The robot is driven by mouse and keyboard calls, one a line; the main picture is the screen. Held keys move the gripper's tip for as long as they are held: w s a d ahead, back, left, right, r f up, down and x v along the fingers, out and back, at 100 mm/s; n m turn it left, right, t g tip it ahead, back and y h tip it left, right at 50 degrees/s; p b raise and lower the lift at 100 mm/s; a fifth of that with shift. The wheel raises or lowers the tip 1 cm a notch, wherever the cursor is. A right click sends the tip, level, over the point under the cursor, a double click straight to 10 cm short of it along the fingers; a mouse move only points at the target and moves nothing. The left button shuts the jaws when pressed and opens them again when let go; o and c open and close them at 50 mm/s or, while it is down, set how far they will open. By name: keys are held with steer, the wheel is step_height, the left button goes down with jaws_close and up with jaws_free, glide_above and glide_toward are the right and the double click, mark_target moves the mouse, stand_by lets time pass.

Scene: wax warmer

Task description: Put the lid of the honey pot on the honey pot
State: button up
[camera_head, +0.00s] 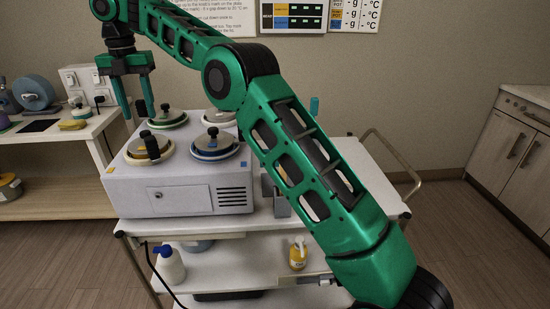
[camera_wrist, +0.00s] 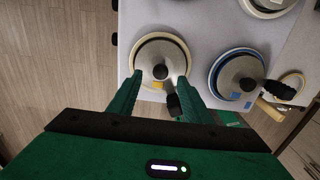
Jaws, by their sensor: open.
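The honey pot (camera_head: 137,160), taken as the front-left pot by the yellow tag beside it, is sunk in the white warmer. Its pale rim also shows in the wrist view (camera_wrist: 187,52). A grey lid with a black knob (camera_head: 152,147) lies over that pot. In the wrist view the lid (camera_wrist: 158,53) covers most of the opening. I cannot tell if it is fully seated. My gripper (camera_head: 137,112) is open and empty, above the left side of the warmer. In the wrist view its fingers (camera_wrist: 158,88) reach toward the near side of the lid, apart from the knob.
The blue-ringed pot (camera_head: 214,157) stands to the right with its own knobbed lid. Behind are a green-ringed pot (camera_head: 168,124) and a pale-rimmed pot (camera_head: 219,123). The warmer (camera_head: 185,195) sits on a white trolley (camera_head: 365,165). A side table (camera_head: 85,132) stands at the left.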

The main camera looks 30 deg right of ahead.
steer(key=shift+r, duration=1.1)
steer(key=shift+d, duration=0.1)
